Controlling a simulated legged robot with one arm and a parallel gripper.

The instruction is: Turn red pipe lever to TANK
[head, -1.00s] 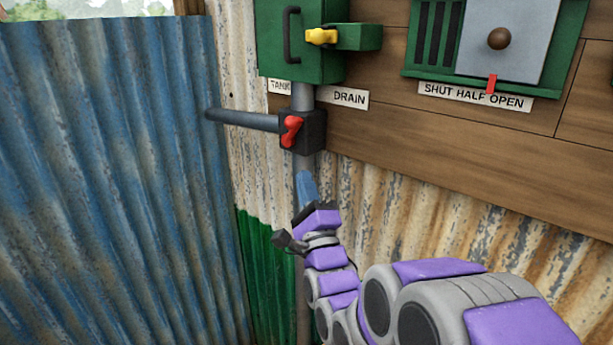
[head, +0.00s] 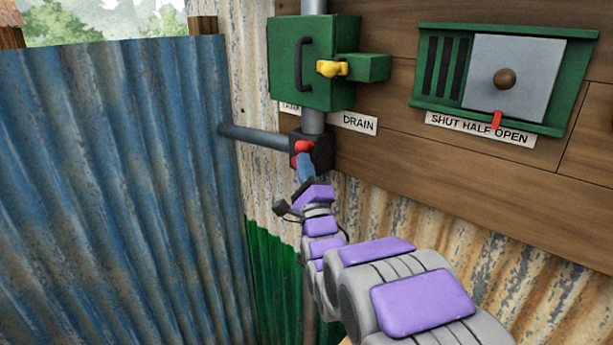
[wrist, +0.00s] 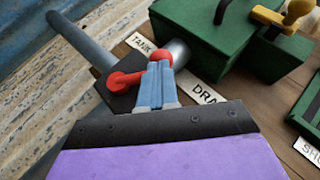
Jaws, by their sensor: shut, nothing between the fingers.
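The red lever (head: 303,146) sits on a dark valve block (head: 324,150) where a grey side pipe meets the upright pipe. In the wrist view, the red lever (wrist: 125,80) shows on the left of the blue fingers and past their tips; its middle is hidden. My gripper (head: 304,158) is shut and empty, its tips at the lever, seemingly touching; the exact contact is unclear. In the wrist view, my gripper (wrist: 158,66) overlaps the lever. The TANK label (wrist: 140,43) is above left of the valve, and the DRAIN label (head: 359,123) is to its right.
A green box (head: 312,60) with a yellow lever (head: 332,69) is above the valve. A green-framed sliding panel (head: 515,75) is at right, over a SHUT HALF OPEN label (head: 480,129). A blue corrugated wall (head: 110,190) stands close on the left.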

